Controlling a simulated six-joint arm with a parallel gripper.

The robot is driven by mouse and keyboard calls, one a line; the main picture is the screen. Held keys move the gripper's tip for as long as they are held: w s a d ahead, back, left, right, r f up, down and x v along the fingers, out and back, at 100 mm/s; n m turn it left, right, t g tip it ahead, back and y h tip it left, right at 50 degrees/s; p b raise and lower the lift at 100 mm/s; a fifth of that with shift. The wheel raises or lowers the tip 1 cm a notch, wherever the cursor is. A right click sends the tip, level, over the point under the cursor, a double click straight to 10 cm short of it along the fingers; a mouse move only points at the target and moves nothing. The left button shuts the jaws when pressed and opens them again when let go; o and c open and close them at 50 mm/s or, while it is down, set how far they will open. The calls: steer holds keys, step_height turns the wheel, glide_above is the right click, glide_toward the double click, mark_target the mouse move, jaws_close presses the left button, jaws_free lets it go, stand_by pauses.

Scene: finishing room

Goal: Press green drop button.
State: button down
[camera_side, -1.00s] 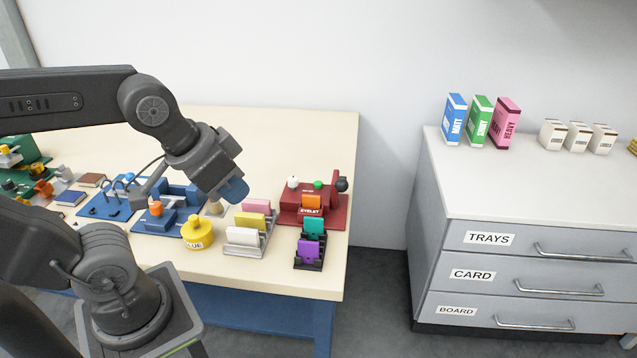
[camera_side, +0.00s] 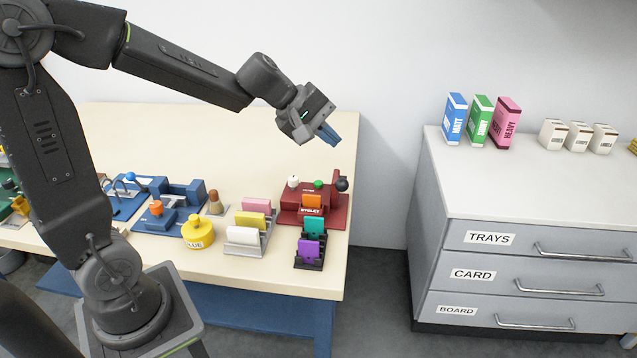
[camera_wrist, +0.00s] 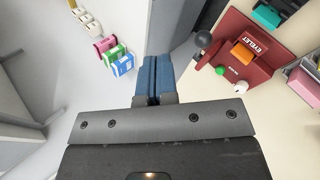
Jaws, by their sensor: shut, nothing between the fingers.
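The green button (camera_side: 318,185) sits on top of the red eyelet machine (camera_side: 326,213) at the right end of the bench. In the wrist view the green button (camera_wrist: 219,70) is at the right, on the red machine (camera_wrist: 262,70). A white knob (camera_side: 293,182) and a black ball (camera_side: 341,184) stand on either side of the button. An orange card (camera_side: 312,203) is at the machine's front, above the EYELET label. My gripper (camera_side: 331,138) has blue fingers, shut and empty, pointing down and to the right. It hangs above the machine, apart from it; the fingers (camera_wrist: 153,60) also show in the wrist view.
A black rack with teal (camera_side: 314,225) and purple cards (camera_side: 308,249) stands before the machine. A metal rack with pink, yellow and white cards (camera_side: 242,237), a yellow glue pot (camera_side: 197,233) and blue fixtures (camera_side: 180,195) lie left. A drawer cabinet (camera_side: 540,205) stands right of the bench.

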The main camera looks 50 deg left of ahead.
steer(key=w+a+f+n, duration=0.4)
steer(key=w+a+n, duration=0.1)
steer(key=a, duration=0.1)
steer(key=n+t+y, duration=0.1)
steer(key=n+y, duration=0.2)
steer(key=n, duration=0.3)
glide_above(319, 184)
step_height(319, 184, down, 6)
steer(key=shift+a+r, duration=0.15)
steer(key=shift+f, duration=4.4)
steer(key=shift+f, duration=0.1)
steer(key=shift+f, duration=0.3)
